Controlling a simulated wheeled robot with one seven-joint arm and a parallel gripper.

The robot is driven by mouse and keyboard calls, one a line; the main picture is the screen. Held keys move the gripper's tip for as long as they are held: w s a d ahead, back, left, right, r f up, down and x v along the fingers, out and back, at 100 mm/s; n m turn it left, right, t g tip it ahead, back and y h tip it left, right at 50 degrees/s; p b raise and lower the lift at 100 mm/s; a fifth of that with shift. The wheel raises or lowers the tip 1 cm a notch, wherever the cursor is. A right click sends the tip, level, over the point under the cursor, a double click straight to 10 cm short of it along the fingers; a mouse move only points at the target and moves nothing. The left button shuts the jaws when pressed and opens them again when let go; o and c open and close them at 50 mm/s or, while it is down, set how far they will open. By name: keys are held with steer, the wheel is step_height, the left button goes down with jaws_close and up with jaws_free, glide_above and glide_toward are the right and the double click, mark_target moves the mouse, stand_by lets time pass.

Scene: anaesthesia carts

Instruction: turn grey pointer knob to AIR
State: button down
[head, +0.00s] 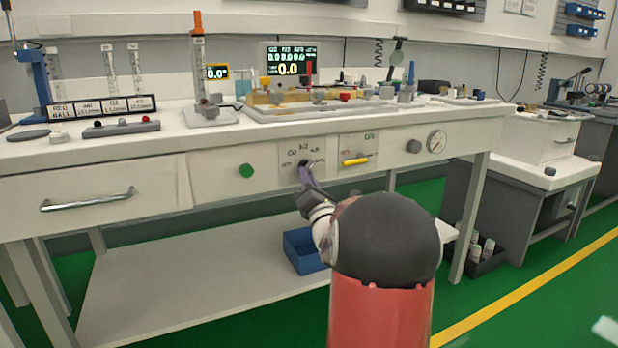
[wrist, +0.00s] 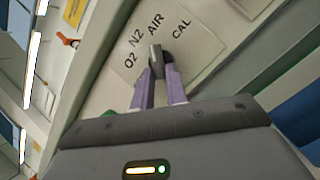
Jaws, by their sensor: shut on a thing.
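The grey pointer knob (wrist: 155,56) sits on a pale panel (wrist: 103,88) in the wrist view, labelled O2, N2, AIR and CAL in an arc. Its visible upper end points roughly toward AIR, but the fingers hide part of it, so the exact setting is unclear. My gripper (wrist: 158,75) has its two purple fingers closed on the knob, one on each side. In the head view my gripper (head: 304,177) reaches the labelled panel (head: 288,155) on the bench front and covers most of the knob.
A green button (head: 246,171) is left of the panel. A yellow lever (head: 355,161), a dark round knob (head: 413,146) and a gauge (head: 437,141) are to the right. A blue bin (head: 301,252) sits on the lower shelf. The bench top is crowded with equipment.

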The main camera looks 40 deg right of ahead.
steer(key=shift+m, duration=0.3)
steer(key=c, duration=1.4)
jaws_free()
steer(key=v, duration=0.8)
steer(key=shift+w, duration=0.15)
